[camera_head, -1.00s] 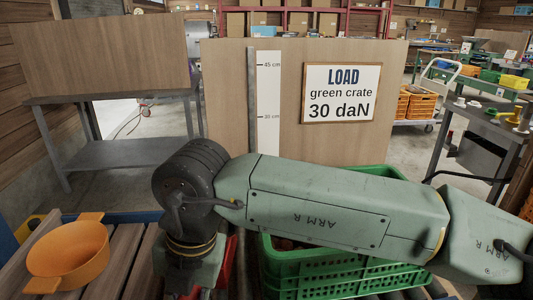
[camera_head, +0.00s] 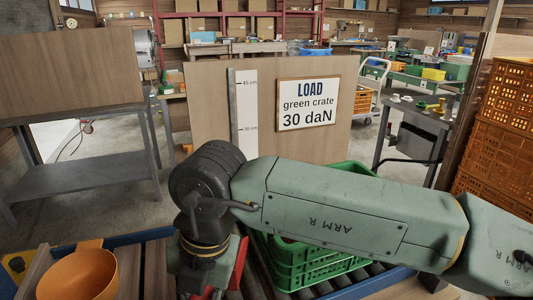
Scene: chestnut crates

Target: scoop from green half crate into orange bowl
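The green crate (camera_head: 312,266) stands on rollers behind and below my arm, which hides much of it. Dark brown contents show in a small patch inside; I cannot tell how full it is. The orange bowl (camera_head: 82,276), with a tab handle at its rim, sits at the lower left on wooden slats, cut off by the picture's bottom edge. My arm reaches across the picture from the right. Its wrist end points down between the bowl and the crate. My gripper's fingers are out of view. Part of something red shows beside the wrist.
A board behind the crate carries a height scale (camera_head: 243,112) and a sign (camera_head: 309,104) reading "LOAD green crate 30 daN". A grey metal table (camera_head: 85,172) stands at the left. Stacked orange crates (camera_head: 497,135) stand at the right. Bare floor lies between.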

